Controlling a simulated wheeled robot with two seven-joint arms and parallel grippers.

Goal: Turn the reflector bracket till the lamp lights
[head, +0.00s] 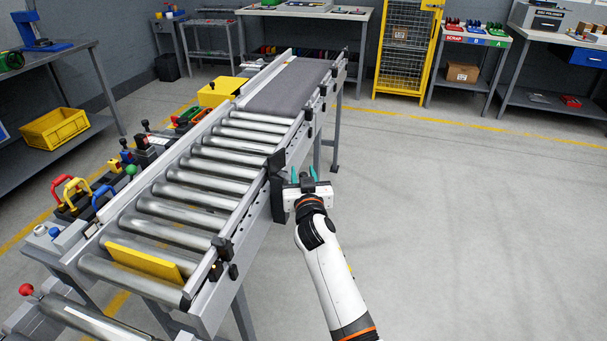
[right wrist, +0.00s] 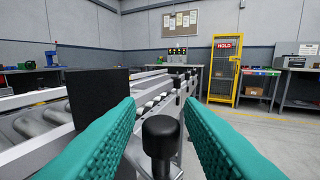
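A black upright plate (head: 276,168), which looks like the reflector bracket, stands at the conveyor's right side rail in the head view. In the right wrist view the black plate (right wrist: 97,98) is left of my fingers, partly hidden by the left one. My right gripper (head: 304,173) is beside the plate, with teal fingers apart. In the right wrist view a black round-topped knob (right wrist: 160,137) stands between the fingers (right wrist: 160,105), with a gap on each side. I cannot tell which light is the lamp; a dark panel (right wrist: 177,51) at the back shows small lights. My left gripper is not in view.
The roller conveyor (head: 205,185) runs away from me, with a yellow strip (head: 145,262) across its near rollers. Coloured handles and knobs line its left side. A yellow cage (head: 408,45) with a red HOLD sign (right wrist: 229,44) stands behind. The floor to the right is clear.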

